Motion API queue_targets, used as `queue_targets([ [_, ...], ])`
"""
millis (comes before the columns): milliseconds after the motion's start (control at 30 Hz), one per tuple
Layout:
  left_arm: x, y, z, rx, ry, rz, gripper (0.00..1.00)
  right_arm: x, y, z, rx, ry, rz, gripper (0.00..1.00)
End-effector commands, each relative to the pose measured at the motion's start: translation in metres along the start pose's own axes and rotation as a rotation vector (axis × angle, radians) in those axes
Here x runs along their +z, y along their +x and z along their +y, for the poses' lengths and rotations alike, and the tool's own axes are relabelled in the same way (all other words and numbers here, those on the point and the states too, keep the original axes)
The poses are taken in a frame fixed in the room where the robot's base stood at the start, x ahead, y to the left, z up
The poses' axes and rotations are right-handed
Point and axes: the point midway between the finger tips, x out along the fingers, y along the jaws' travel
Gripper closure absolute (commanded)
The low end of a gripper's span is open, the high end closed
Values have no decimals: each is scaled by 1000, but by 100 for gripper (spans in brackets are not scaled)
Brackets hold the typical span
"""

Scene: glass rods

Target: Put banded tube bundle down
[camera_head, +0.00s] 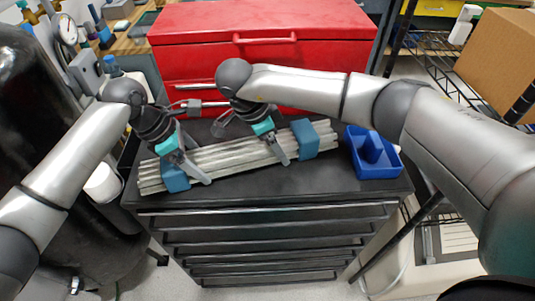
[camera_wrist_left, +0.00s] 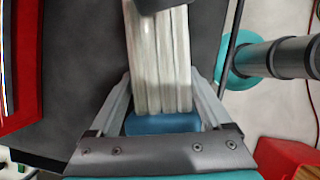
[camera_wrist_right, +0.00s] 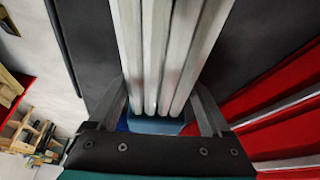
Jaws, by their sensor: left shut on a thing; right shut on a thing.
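The banded tube bundle (camera_head: 235,156) is a set of long pale glass rods with a blue band (camera_head: 305,139) near its right end and another blue band (camera_head: 175,178) near its left end. It lies over the black cabinet top; I cannot tell whether it touches it. My left gripper (camera_head: 194,172) is shut on the bundle beside the left band. My right gripper (camera_head: 279,151) is shut on it left of the right band. The bundle also shows between the fingers in the left wrist view (camera_wrist_left: 158,62) and the right wrist view (camera_wrist_right: 160,60).
A blue bin (camera_head: 387,166) stands on the black cabinet (camera_head: 265,193), just right of the bundle. A red toolbox (camera_head: 320,40) stands behind. A dark tank (camera_head: 40,110) is at left. Free room on the top lies in front of the bundle.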

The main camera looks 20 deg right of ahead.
Motion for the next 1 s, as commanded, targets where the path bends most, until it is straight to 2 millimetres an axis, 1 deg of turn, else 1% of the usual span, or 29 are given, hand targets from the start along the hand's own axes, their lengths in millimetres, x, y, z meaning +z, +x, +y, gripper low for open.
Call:
queue_targets([
  [33, 0, 2, 0, 0, 1, -1, 17, 1, 2, 0, -1, -1, -1, 17],
  [167, 0, 1, 0, 0, 0, -1, 2, 0, 0, 0, 0, 0, -1, 2],
  [200, 0, 0, 0, 0, 0, -1, 0, 0, 0, 0, 0, 0, -1, 0],
  [433, 0, -1, 0, 0, 0, 0, 0, 0, 0, 0, 0, 0, 0, 0],
  [533, 0, -8, 1, 2, 0, -1, 0, 0, 0, 0, 0, 0, 0, 0],
  [667, 0, -29, 1, 5, 0, 0, 0, 0, 0, 0, 0, 0, 0, 0],
  [800, 0, -60, 1, 5, 2, -1, 0, 0, 0, 0, 0, 0, 0, 0],
  [1000, 0, -98, 1, 3, 1, -1, 0, 0, 1, 0, 0, 0, 0, 0],
])
